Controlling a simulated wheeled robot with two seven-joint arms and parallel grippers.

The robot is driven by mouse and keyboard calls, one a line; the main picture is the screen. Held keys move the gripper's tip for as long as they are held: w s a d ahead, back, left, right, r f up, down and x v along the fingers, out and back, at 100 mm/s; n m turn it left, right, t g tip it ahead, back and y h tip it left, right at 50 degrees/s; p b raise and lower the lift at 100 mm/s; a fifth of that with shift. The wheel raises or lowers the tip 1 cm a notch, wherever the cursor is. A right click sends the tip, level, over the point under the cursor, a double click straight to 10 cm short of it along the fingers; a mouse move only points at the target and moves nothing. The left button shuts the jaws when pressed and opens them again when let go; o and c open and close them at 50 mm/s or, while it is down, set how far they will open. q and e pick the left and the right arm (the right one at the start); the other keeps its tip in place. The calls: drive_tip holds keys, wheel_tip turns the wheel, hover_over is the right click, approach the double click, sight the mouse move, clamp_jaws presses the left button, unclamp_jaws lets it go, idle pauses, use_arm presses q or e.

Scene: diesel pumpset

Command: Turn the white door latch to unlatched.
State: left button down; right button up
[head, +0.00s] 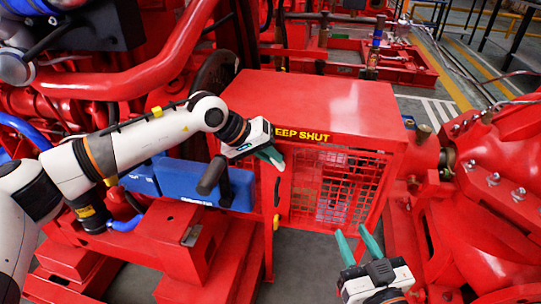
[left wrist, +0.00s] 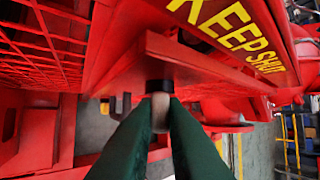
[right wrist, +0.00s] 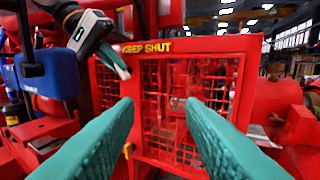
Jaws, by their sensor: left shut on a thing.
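The red guard door (head: 335,185) has a mesh panel and stands below the yellow "KEEP SHUT" lettering. My left gripper (head: 275,157) is at the upper left edge of this door. In the left wrist view, its green fingers (left wrist: 163,112) are shut on the pale door latch (left wrist: 160,110), which sits below a dark collar. The fingers hide most of the latch, and the head view does not show it clearly. My right gripper (head: 358,243) is open and empty in front of the door's lower right. Its two fingers are wide apart in the right wrist view (right wrist: 160,115).
A blue box with a black handle (head: 228,188) is just left of the door, close under my left arm. Red pump casings (head: 490,220) stand at the right. Red pipes (head: 130,75) run behind my left arm. Grey floor shows below the door.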

use_arm(q)
drive_tip(key=c, duration=1.5)
unclamp_jaws()
